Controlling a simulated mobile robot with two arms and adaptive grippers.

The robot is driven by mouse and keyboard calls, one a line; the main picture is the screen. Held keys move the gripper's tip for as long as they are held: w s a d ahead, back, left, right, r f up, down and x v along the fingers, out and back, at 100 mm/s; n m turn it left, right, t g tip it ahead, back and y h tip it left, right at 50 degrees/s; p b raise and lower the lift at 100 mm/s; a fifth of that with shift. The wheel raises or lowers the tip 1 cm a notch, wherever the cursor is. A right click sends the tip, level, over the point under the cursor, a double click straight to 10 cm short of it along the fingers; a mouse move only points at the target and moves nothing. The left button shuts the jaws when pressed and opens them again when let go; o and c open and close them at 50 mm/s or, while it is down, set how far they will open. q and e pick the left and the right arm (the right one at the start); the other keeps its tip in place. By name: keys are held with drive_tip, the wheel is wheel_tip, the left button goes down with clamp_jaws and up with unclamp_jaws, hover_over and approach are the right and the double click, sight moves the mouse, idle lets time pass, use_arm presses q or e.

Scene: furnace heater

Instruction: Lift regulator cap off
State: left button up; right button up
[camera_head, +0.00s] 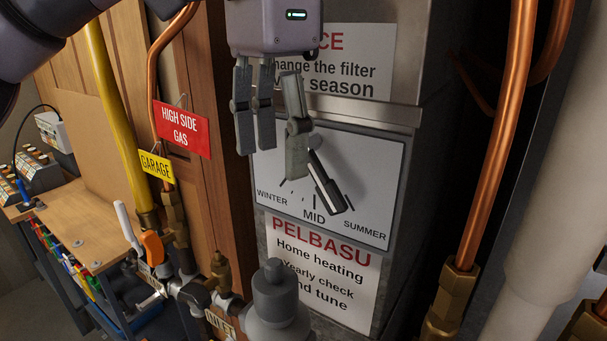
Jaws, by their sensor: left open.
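The grey regulator cap (274,287) sits upright on top of the round grey regulator (277,323) at the bottom middle. My left gripper (275,162) hangs from the top of the picture with its fingers pointing down. It is open, with nothing between its fingers, and is well above the cap in the picture. Its right finger overlaps the upper end of the dial's dark pointer knob (325,187); I cannot tell whether they touch. My right gripper is not in view.
The grey furnace front has a WINTER/MID/SUMMER dial plate (370,190). Copper pipe (495,130) runs down the right. A workbench (75,225) stands at far left.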

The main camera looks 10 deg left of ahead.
use_arm(q)
drive_tip(key=b, duration=0.3)
hover_over(274, 261)
drive_tip(key=f, duration=0.6)
drive_tip(key=shift+s, duration=0.25)
drive_tip(key=f+b, duration=0.1)
drive_tip(key=f, duration=0.9)
drive_tip(key=shift+w, duration=0.2)
drive_tip(key=shift+f, duration=0.7)
use_arm(e)
drive_tip(key=shift+s+a+f, duration=0.15)
drive_tip(key=shift+s+f, duration=0.05)
drive_tip(key=shift+f, duration=0.95)
drive_tip(key=shift+s+a+f, duration=0.1)
drive_tip(key=shift+s+f, duration=0.05)
drive_tip(key=shift+f, duration=0.95)
use_arm(q)
drive_tip(key=shift+c, duration=0.2)
